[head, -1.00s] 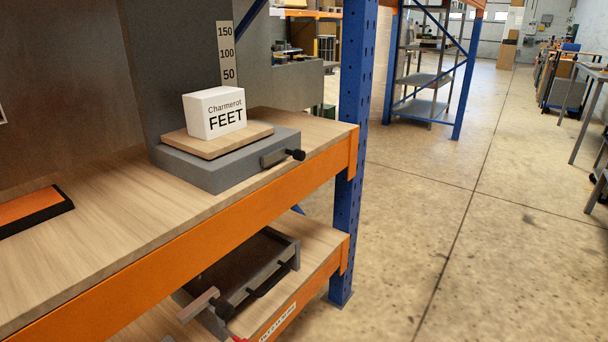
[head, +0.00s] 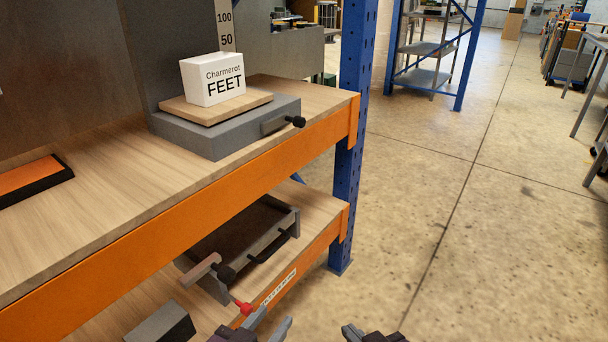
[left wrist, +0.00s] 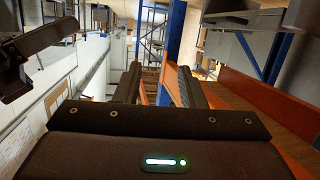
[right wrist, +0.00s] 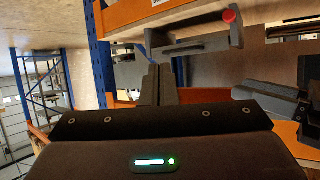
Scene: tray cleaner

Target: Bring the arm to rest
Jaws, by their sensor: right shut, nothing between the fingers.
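My left gripper (head: 268,324) is at the bottom edge of the head view, in front of the lower shelf. Its two fingers stand apart and nothing is between them; the left wrist view shows the gap too (left wrist: 157,88). My right gripper (head: 352,333) is to its right, over the floor in the head view. Its fingers are closed together and empty in the right wrist view (right wrist: 158,84). Most of both arms is out of the head view.
An upper shelf's orange beam (head: 200,215) and a blue post (head: 352,150) stand ahead. The lower shelf holds a tray with a black handle (head: 272,246), a red-tipped lever (head: 243,307) and a grey block (head: 160,325). A white box (head: 212,80) sits above.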

